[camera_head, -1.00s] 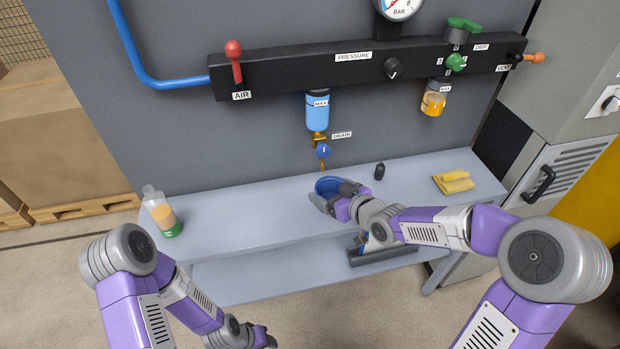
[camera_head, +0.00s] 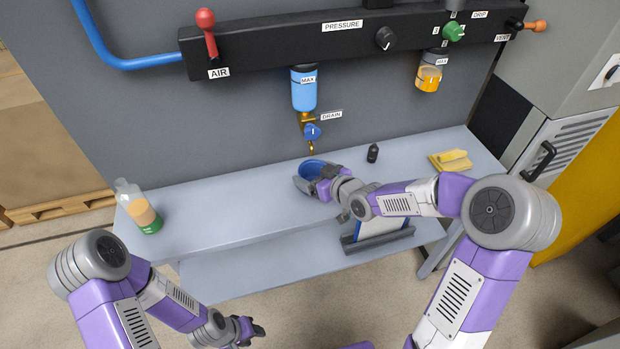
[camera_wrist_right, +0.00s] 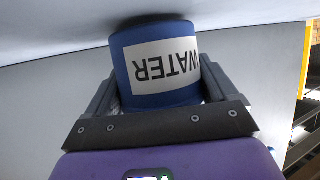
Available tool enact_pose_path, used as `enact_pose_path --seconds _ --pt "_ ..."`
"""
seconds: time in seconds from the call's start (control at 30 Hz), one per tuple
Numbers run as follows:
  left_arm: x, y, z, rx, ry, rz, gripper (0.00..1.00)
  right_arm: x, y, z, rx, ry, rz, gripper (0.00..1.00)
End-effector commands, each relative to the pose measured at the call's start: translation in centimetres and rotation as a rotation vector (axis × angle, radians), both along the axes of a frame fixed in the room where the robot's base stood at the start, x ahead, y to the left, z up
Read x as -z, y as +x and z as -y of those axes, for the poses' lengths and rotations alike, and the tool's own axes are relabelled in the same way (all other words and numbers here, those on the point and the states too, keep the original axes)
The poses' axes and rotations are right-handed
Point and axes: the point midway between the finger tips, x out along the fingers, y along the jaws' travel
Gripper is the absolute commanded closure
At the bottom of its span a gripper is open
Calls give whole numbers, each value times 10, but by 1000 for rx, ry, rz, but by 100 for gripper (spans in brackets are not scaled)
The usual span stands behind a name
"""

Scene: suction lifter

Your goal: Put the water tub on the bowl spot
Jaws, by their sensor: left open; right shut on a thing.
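The water tub (camera_head: 311,167) is a round blue tub at the back of the grey bench, below the drain valve (camera_head: 311,131) and its brass spout. In the right wrist view the tub (camera_wrist_right: 157,88) has a white label reading WATER, upside down in the picture. My right gripper (camera_head: 316,187) is shut around the sides of the tub. Whether the tub touches the bench is hard to tell. My left gripper (camera_head: 250,331) is open and empty, low in front of the bench. No marked bowl spot is visible to me.
A bottle with a green base (camera_head: 141,206) stands at the bench's left end. A small black object (camera_head: 373,153) and yellow cloths (camera_head: 451,160) lie right of the tub. The bench (camera_head: 225,205) is clear between bottle and tub. A lower shelf (camera_head: 265,268) lies beneath.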

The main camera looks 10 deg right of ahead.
Motion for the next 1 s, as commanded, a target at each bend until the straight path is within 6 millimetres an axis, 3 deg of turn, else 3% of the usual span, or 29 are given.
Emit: enact_pose_path --seconds 0.4,0.43,0.53,0.87,1.0 --pt "6 0 0 0 0 1 57 7 0 3 5 1 2 45" --pt "6 0 0 0 0 1 57 8 0 3 5 0 1 12" --pt "5 0 0 0 0 1 57 6 0 3 5 0 1 0" --pt "-1 0 0 0 0 1 57 1 0 3 5 0 1 0" --pt "-9 0 0 0 0 1 57 -9 -20 14 9 -3 0 0"
